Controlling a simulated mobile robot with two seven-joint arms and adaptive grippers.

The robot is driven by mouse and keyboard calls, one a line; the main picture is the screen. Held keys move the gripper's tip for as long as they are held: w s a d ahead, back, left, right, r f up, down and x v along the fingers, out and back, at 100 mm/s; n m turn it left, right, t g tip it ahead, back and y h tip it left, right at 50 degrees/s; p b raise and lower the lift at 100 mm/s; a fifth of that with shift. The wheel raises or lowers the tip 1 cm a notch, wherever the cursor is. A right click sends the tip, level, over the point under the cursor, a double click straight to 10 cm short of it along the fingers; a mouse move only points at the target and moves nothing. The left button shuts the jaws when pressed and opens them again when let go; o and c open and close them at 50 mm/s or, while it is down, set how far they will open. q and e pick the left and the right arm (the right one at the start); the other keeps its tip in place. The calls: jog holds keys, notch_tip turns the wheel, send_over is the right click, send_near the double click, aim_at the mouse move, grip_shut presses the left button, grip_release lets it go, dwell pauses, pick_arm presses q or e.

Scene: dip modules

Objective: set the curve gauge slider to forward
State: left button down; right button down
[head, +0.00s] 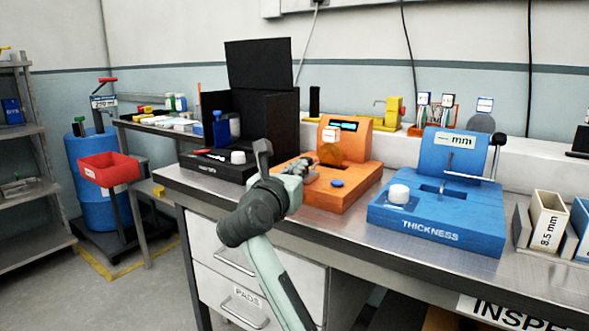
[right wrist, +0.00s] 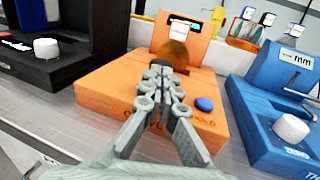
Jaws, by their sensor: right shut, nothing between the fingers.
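The curve gauge appears to be the orange device (head: 352,197) on the bench, with a sloped back panel, a small lit display (head: 341,124) and a blue button (head: 337,183). It also fills the middle of the right wrist view (right wrist: 105,88). A brown round disc (right wrist: 174,54) stands at the foot of its back panel. My right gripper (head: 314,167) is shut and empty over the orange base, its tips in front of the disc (right wrist: 161,72). Contact cannot be told. The slider cannot be made out; my fingers hide part of the base and its lettering. My left gripper is not in view.
A blue thickness gauge (head: 436,216) with a white knob (head: 399,194) stands close on the right. A black device (head: 210,170) with a white knob (head: 238,157) and tall panels stands on the left. Labelled bins (head: 546,225) are at the far right. Bare bench shows along the front edge.

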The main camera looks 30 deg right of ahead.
aim_at(310, 163)
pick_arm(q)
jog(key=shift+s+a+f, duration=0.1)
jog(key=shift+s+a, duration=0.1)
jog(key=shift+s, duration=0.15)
pick_arm(e)
jog(key=d, duration=0.1)
jog(key=w+d, duration=0.1)
jog(key=d, duration=0.2)
jog(key=shift+w+d, duration=0.25)
jog(key=shift+w, duration=0.15)
jog(key=shift+d, duration=0.1)
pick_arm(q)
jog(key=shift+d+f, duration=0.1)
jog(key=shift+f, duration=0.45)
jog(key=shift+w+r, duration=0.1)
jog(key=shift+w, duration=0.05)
